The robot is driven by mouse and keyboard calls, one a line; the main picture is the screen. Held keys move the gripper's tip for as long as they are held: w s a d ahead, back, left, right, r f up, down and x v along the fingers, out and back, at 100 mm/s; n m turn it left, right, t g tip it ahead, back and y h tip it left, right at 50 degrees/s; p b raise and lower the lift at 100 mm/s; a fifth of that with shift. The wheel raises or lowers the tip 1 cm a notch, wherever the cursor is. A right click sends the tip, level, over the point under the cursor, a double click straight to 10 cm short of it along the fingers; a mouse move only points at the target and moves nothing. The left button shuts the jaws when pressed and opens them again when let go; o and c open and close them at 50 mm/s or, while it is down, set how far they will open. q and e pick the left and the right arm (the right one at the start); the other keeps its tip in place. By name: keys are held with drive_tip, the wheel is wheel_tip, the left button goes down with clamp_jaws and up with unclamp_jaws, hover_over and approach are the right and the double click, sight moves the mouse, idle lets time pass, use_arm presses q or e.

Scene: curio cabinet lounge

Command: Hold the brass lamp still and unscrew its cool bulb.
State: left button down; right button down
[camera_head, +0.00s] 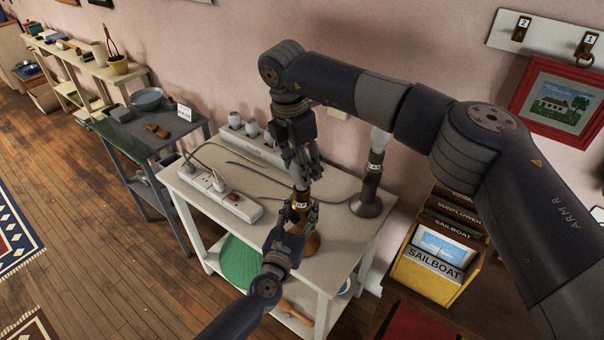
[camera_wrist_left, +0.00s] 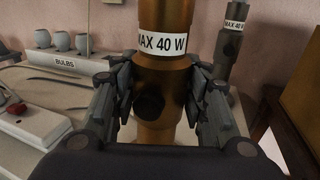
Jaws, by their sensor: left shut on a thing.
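The brass lamp (camera_head: 312,243) stands upright on the pale table (camera_head: 340,187). My left gripper (camera_head: 300,208) is shut around its stem from the front. In the left wrist view, the jaws (camera_wrist_left: 165,100) sit on both sides of the brass stem (camera_wrist_left: 165,75), below a "MAX 40 W" label. My right gripper (camera_head: 305,172) points down over the lamp's top, its fingers around the upper end. I cannot tell how far they are closed. The lamp's bulb is hidden by the right gripper in the head view and lies above the left wrist view.
A darker lamp (camera_head: 367,204) with a white bulb (camera_head: 380,140) stands just to the right. A bulb rack (camera_head: 266,150), labelled in the left wrist view (camera_wrist_left: 75,64), is behind left. A power strip (camera_head: 230,203) with cables lies left. A yellow picture bin (camera_head: 425,282) stands right.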

drive_tip(key=n, duration=0.3)
drive_tip(key=shift+n, duration=0.3)
drive_tip(key=n+y, duration=0.1)
drive_tip(key=n, duration=0.3)
drive_tip(key=shift+t, duration=0.4)
drive_tip(key=n+y, duration=0.1)
drive_tip(key=n, duration=0.9)
drive_tip(key=shift+y, duration=0.3)
drive_tip(key=n, duration=0.4)
drive_tip(key=shift+n+g, duration=0.3)
drive_tip(key=shift+g, duration=0.1)
drive_tip(key=n, duration=0.4)
drive_tip(key=shift+g+y, duration=0.3)
drive_tip(key=shift+y, duration=0.1)
drive_tip(key=n, duration=0.3)
drive_tip(key=shift+n, duration=0.3)
